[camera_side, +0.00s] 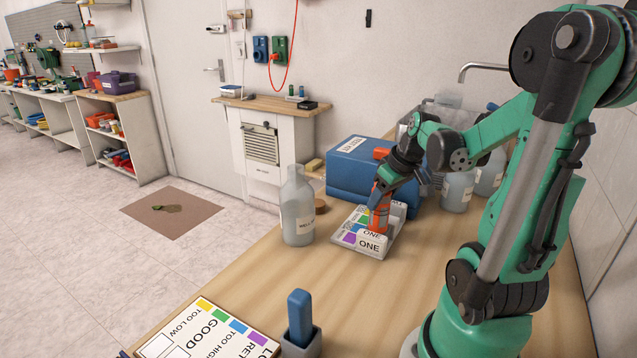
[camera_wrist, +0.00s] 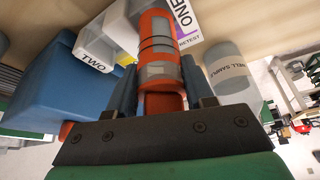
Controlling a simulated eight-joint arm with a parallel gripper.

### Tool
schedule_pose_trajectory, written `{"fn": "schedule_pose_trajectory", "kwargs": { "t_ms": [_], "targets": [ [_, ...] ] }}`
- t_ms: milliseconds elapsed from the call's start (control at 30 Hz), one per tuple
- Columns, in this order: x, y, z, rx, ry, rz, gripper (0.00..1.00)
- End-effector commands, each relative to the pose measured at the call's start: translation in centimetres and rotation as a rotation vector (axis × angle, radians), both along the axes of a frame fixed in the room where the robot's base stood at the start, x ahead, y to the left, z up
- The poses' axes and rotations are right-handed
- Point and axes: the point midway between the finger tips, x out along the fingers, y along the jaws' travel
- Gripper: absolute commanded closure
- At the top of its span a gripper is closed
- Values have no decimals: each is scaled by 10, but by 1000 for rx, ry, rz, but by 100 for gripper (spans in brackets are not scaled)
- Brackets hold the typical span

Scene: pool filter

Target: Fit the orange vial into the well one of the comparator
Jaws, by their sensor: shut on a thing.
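The orange vial (camera_side: 379,215) stands roughly upright at the comparator (camera_side: 393,240), just behind its front label ONE. My gripper (camera_side: 379,190) is shut on the vial's upper part. In the wrist view the vial (camera_wrist: 158,38) sits between the two blue fingers of my gripper (camera_wrist: 159,78). The white comparator (camera_wrist: 118,30) shows there too, with labels ONE and TWO, and the vial's far end is beside ONE. The vial's lower end is hidden, so I cannot tell whether it is inside well one or only above it.
A blue case (camera_side: 350,168) stands right behind the comparator. A clear sample bottle (camera_side: 297,210) stands to its left, with a brown cork (camera_side: 320,206) between. A result card (camera_side: 205,335) and a blue piece in a grey holder (camera_side: 300,325) are at the front. The table's middle is clear.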

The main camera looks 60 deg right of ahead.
Motion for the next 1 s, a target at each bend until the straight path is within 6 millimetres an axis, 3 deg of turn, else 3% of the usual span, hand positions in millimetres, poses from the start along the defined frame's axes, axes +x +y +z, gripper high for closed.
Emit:
{"fn": "schedule_pose_trajectory", "kwargs": {
  "t_ms": [1000],
  "targets": [
    [0, 0, -21, 0, 0, 0, 100]
  ]
}}
